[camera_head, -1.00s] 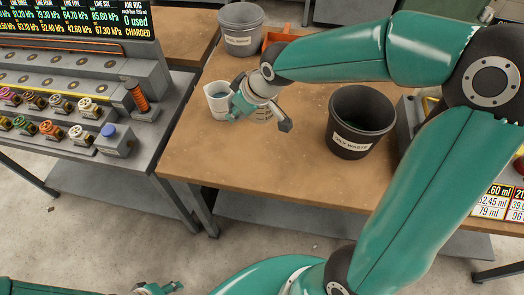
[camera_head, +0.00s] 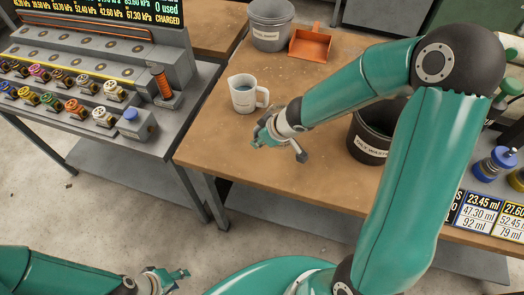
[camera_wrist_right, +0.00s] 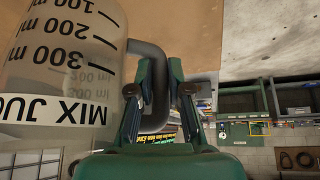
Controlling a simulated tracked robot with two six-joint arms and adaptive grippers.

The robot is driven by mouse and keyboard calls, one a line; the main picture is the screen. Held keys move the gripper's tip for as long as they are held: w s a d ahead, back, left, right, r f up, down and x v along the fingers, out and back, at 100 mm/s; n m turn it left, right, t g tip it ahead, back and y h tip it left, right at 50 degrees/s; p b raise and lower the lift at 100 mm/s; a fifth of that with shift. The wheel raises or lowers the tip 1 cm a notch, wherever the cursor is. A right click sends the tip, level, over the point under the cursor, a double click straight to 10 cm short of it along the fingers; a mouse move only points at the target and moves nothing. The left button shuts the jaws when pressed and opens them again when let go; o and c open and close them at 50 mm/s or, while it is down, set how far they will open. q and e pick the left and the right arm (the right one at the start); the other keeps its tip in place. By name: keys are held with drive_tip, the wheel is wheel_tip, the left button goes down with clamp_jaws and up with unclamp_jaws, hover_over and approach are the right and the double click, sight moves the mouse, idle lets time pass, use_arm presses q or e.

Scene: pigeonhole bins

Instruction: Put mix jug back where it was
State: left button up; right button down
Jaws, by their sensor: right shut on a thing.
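The mix jug (camera_head: 242,96) is a white, translucent jug with a handle, at the left part of the wooden table in the head view. Its scale and "MIX JUG" label (camera_wrist_right: 52,110) fill the left of the right wrist view. My right gripper (camera_head: 266,128) appears just below and right of the jug in the head view. In the right wrist view, my right gripper's fingers (camera_wrist_right: 152,95) are on either side of the dark-looking handle (camera_wrist_right: 158,75), shut on it. My left gripper (camera_head: 180,278) is low at the left, away from the table, too small to read.
A dark waste bin (camera_head: 368,145) stands right of my right gripper, partly behind my arm. A grey bucket (camera_head: 270,38) and an orange dustpan (camera_head: 311,45) are at the back. A rack bench (camera_head: 100,85) with coloured fittings stands left, across a gap. Bare table lies around the jug.

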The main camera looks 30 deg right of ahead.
drive_tip(key=shift+f+b, duration=2.5)
drive_tip(key=shift+f, duration=0.35)
drive_tip(key=shift+r, duration=0.1)
drive_tip(key=c, duration=1.6)
unclamp_jaws()
drive_tip(key=o, duration=0.5)
